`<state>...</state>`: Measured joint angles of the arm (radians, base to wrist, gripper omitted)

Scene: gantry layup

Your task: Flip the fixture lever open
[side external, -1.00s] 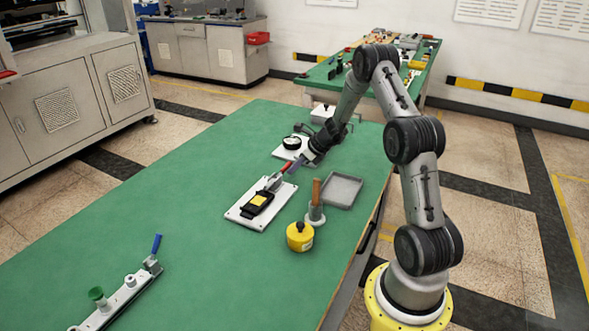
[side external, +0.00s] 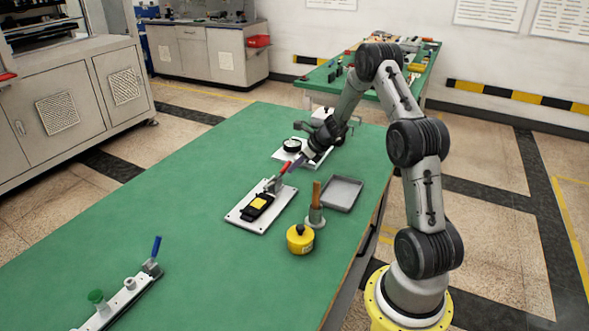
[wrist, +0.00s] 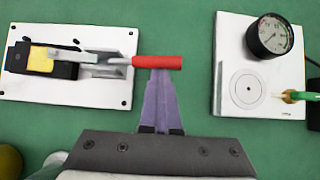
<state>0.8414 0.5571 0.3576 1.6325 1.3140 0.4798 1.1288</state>
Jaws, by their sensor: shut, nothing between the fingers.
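The fixture is a white plate (side external: 239,215) on the green table, with a black and yellow block (side external: 258,203) and a metal toggle clamp (side external: 273,185). Its lever has a red grip (wrist: 157,62) that lies nearly level in the wrist view, pointing right, away from the block. The red grip also shows in the side view (side external: 286,167). My gripper (wrist: 160,72) is shut, with its purple fingertips right at the underside of the red grip in the wrist picture. I cannot tell whether they touch it. Nothing shows between the fingers.
A white plate with a round dial gauge (wrist: 270,36) stands right of the lever in the wrist view. A yellow pot (side external: 300,239), a brown-handled tool in a holder (side external: 316,205) and a grey tray (side external: 342,193) stand near the fixture.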

